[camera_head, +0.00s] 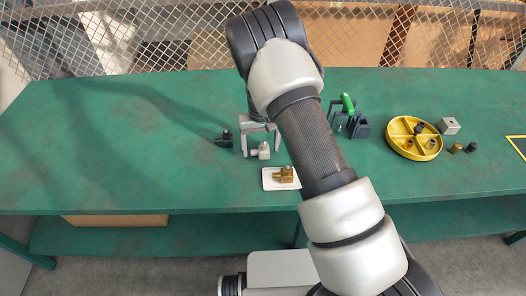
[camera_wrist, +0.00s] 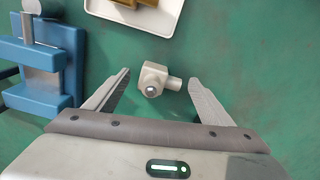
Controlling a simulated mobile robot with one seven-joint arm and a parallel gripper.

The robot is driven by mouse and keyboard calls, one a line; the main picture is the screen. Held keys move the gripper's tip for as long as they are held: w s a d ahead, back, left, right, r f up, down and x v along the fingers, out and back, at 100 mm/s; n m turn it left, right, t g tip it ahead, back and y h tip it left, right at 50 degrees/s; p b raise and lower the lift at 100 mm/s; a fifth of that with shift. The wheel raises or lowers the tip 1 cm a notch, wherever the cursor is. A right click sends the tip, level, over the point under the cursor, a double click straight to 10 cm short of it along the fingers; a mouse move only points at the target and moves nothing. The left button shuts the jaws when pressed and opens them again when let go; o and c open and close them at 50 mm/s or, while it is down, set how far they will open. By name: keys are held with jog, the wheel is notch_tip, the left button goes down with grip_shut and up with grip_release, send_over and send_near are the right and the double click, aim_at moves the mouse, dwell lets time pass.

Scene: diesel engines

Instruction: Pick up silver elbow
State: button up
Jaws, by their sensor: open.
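The silver elbow (camera_wrist: 153,78) lies on the green bench top in the wrist view, a light metal block with a short side stub and a round port. It also shows in the head view (camera_head: 263,151), close by the gripper fingers. My gripper (camera_wrist: 159,78) is open, with one finger on each side of the elbow and visible gaps between. In the head view my gripper (camera_head: 260,146) points down at the bench. I cannot tell its exact height over the bench.
A white tray (camera_head: 268,184) with a brass fitting (camera_head: 284,174) lies in front of the elbow. A blue fixture (camera_wrist: 45,65) stands close by. A yellow divided dish (camera_head: 392,143) is further right. The bench's left side is clear.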

jog(key=c, duration=1.4)
